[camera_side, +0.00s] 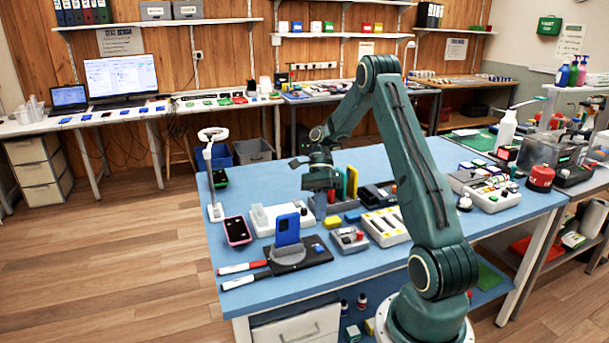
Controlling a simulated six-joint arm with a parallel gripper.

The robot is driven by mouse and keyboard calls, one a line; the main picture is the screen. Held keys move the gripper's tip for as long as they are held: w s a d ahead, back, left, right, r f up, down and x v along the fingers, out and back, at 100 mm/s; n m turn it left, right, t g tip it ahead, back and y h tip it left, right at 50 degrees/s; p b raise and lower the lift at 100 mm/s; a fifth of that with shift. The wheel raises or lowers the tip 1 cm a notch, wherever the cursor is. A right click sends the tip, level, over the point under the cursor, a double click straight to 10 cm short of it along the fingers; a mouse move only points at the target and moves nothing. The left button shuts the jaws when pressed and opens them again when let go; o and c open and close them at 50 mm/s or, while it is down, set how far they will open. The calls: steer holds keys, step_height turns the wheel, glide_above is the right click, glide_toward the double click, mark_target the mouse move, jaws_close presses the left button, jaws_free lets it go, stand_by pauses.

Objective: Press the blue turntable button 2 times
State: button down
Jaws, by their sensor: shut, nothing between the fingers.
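A blue phone (287,229) stands upright on the round grey turntable (287,254), which sits on a flat black base (308,262) near the front left of the blue table. The small blue button (318,248) is on the right part of that base, and nothing covers it. My gripper (320,207) points down, shut and empty, above and behind the turntable. The gripper appears apart from the button. Its fingertips are small and dark here, so their exact height above the table is hard to tell.
A pink-edged phone (237,231) lies at the left edge. A small grey box with a red button (349,239) is right of the base. Two marker pens (246,280) lie in front left. A white lamp (214,175) stands at the left.

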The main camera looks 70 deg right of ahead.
mark_target(319, 246)
steer(key=shift+f, duration=3.9)
steer(key=shift+f, duration=0.9)
steer(key=shift+r, duration=0.1)
stand_by(0.4)
steer(key=shift+r, duration=3.3)
steer(key=shift+r, duration=0.1)
